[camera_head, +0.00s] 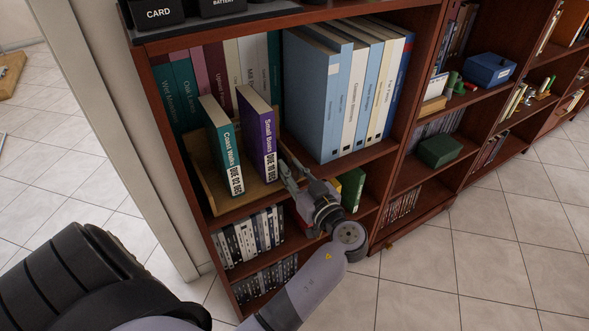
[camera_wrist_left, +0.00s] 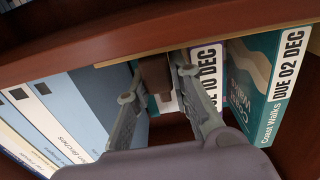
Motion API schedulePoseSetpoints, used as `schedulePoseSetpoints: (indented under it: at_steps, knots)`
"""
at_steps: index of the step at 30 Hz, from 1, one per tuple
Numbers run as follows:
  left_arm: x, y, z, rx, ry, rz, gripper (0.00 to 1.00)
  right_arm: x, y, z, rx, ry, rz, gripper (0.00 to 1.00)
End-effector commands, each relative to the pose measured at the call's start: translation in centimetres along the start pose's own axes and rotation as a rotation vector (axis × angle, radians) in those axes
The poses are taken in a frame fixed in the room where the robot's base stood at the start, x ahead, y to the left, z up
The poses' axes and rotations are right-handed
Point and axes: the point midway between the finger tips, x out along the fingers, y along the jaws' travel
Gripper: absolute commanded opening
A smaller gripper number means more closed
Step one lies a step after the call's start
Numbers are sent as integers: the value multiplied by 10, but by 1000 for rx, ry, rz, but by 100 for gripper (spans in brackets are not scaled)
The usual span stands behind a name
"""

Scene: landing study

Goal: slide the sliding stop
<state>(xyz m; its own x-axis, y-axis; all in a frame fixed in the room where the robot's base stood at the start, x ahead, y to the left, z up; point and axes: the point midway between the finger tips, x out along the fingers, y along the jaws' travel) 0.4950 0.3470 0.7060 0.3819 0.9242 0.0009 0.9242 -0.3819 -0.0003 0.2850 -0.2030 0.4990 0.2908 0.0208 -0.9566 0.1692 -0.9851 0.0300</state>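A brown block, which looks like the sliding stop (camera_wrist_left: 157,76), stands beside the books in the left wrist view. In the head view I cannot make it out clearly behind my left gripper (camera_head: 286,163). The gripper's two fingers reach along both sides of the block in the left wrist view (camera_wrist_left: 158,62); I cannot tell whether they press on it. The purple Small Boats book (camera_head: 258,135) and teal Coast Walks book (camera_head: 222,145) stand in a light wooden tray (camera_head: 203,187) left of the gripper. My right gripper is not in view.
Large blue and white books (camera_head: 318,100) stand right of the gripper, with a row of books (camera_head: 180,90) behind the tray. A shelf board is close above in the left wrist view. A green book (camera_head: 352,188) and cases (camera_head: 245,235) fill lower shelves.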

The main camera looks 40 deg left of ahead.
Motion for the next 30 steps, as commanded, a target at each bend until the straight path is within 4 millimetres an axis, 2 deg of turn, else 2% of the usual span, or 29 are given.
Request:
schedulePoseSetpoints:
  at_steps: [8, 23, 30]
  knots:
    - [0, 0, 0, 0, 0, 0, 40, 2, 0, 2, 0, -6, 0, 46]
    - [0, 2, 0, 0, -1, 0, 40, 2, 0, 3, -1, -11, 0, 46]
    - [0, 22, 0, -2, -2, 1, 40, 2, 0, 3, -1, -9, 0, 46]
